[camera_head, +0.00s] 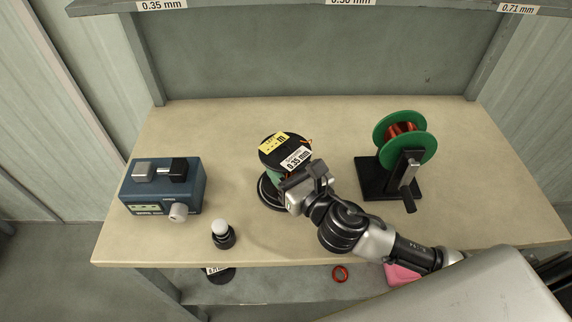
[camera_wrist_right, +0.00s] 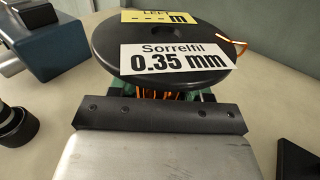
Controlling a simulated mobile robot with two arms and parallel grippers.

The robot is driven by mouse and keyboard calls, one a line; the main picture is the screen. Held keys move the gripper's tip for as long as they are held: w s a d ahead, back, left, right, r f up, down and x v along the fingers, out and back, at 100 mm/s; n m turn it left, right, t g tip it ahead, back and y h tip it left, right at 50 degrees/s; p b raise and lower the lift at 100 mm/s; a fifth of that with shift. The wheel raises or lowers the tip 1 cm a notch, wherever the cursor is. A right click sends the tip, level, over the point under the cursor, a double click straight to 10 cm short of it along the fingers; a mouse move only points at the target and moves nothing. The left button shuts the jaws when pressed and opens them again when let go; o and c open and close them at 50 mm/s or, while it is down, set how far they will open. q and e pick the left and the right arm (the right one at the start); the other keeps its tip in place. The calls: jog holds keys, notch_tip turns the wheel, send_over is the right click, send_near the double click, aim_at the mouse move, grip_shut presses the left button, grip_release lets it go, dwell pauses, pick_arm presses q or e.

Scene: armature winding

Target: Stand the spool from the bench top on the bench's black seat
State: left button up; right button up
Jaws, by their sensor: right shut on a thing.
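The spool (camera_head: 272,155) has a black top flange with a yellow label and a white 0.35 mm label, and stands upright at the middle of the bench top (camera_head: 300,245). In the right wrist view its labelled flange (camera_wrist_right: 110,45) fills the upper middle, with orange wire below it. My right gripper (camera_head: 305,188) is shut on the spool from its near right side. My left gripper is not in view.
A blue instrument box (camera_head: 160,190) stands at the left. A small black post with a white knob (camera_head: 222,232) is near the front edge. A green reel on a black stand (camera_head: 378,180) is at the right. A lower shelf holds a red ring (camera_head: 340,274).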

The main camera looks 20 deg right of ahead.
jog(key=shift+f+b, duration=0.35)
jog(key=shift+f, duration=0.15)
jog(key=o, duration=1.1)
